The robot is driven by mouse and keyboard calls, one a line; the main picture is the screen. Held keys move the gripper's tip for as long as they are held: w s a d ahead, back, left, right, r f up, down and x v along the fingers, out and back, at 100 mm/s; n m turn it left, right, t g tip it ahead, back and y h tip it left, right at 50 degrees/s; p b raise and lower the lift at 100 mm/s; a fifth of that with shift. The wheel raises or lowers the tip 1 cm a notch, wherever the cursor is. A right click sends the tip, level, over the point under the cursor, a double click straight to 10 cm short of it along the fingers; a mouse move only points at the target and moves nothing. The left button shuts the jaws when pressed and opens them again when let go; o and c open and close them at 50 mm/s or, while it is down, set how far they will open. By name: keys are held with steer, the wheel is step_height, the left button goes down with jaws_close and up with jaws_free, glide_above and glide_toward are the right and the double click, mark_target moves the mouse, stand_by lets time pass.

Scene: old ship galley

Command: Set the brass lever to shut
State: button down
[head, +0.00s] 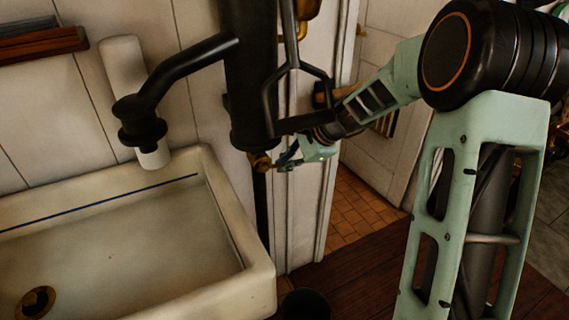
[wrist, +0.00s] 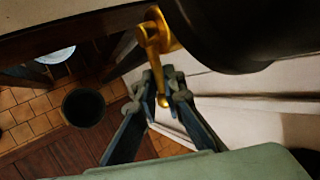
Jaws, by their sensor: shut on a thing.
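The brass lever (wrist: 152,50) hangs from a brass hub at the end of a dark cylinder in the wrist view. My gripper (wrist: 161,82) is shut on the lever's lower part, one finger on each side, with the rounded tip showing just past the fingertips. In the head view, the brass fitting (head: 260,161) sits at the foot of the black pump body (head: 250,90). My gripper (head: 290,158) reaches it from the right. The lever itself is mostly hidden there by the fingers and is small.
A pale sink (head: 262,275) stands at the left, below the pump's black spout (head: 185,65). A black handle frame (head: 300,70) hangs close above my gripper. A dark bucket (head: 305,303) stands on the floor; it also shows in the wrist view (wrist: 83,107). A doorway opens behind.

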steer(key=shift+d, duration=0.1)
steer(key=c, duration=2.3)
jaws_free()
steer(key=v, duration=1.2)
steer(key=shift+c, duration=0.6)
